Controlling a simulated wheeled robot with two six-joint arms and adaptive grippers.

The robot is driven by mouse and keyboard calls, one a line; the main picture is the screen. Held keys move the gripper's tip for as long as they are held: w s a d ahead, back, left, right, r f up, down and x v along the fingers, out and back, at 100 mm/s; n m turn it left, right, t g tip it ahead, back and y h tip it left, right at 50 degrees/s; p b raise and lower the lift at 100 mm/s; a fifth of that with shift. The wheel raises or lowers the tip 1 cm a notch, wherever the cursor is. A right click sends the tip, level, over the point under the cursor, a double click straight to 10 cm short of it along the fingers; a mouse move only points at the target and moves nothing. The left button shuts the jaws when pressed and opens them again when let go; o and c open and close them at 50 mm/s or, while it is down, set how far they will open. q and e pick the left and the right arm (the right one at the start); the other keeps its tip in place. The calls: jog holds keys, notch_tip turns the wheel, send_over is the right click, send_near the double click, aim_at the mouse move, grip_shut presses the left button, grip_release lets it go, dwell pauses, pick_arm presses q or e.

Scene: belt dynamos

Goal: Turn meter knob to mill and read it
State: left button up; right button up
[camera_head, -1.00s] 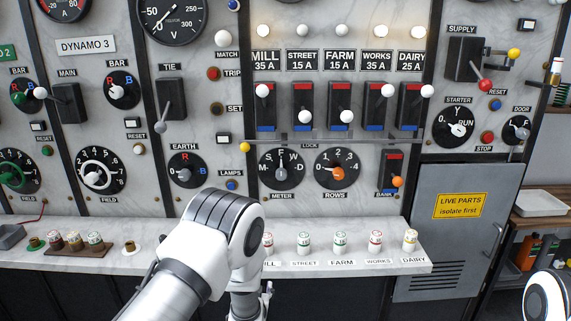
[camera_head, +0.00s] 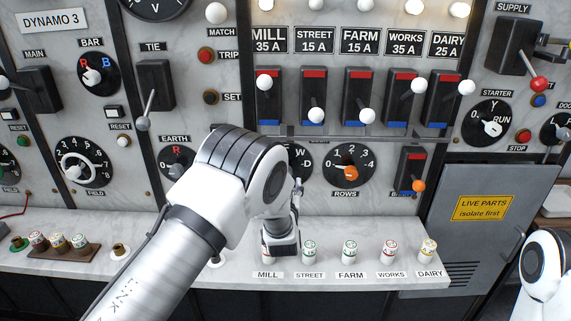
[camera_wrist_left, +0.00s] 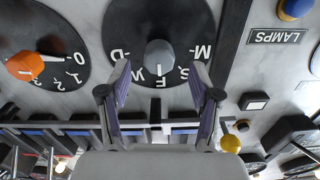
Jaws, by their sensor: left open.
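The meter knob (camera_wrist_left: 159,55) is a grey pointer knob on a black dial (camera_wrist_left: 133,30) lettered M, S, F, W and D. The wrist view shows the dial upside down, and the pointer appears to be toward F. My left gripper (camera_wrist_left: 160,68) is open, with one finger on each side of the knob in that view. I cannot tell whether either finger touches it. In the head view my left arm hides most of the meter dial (camera_head: 304,160), leaving its W and D side visible. My right gripper is out of view.
The rows dial (camera_head: 347,165) with an orange knob sits beside the meter. Lever switches (camera_head: 311,92) line the panel above. Below, a marble ledge (camera_head: 330,281) carries several small labelled pots.

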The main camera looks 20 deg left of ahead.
pick_arm(q)
jog(key=p+x, duration=0.1)
jog(key=x, duration=0.2)
jog(key=p+x, duration=0.1)
jog(key=x, duration=0.2)
jog(key=shift+r, duration=0.2)
jog(key=shift+w+f, duration=0.1)
jog(key=shift+w, duration=0.1)
jog(key=shift+s+d+r, duration=0.15)
jog(key=shift+s+r, duration=0.1)
jog(key=shift+s, duration=0.15)
jog(key=c, duration=1.1)
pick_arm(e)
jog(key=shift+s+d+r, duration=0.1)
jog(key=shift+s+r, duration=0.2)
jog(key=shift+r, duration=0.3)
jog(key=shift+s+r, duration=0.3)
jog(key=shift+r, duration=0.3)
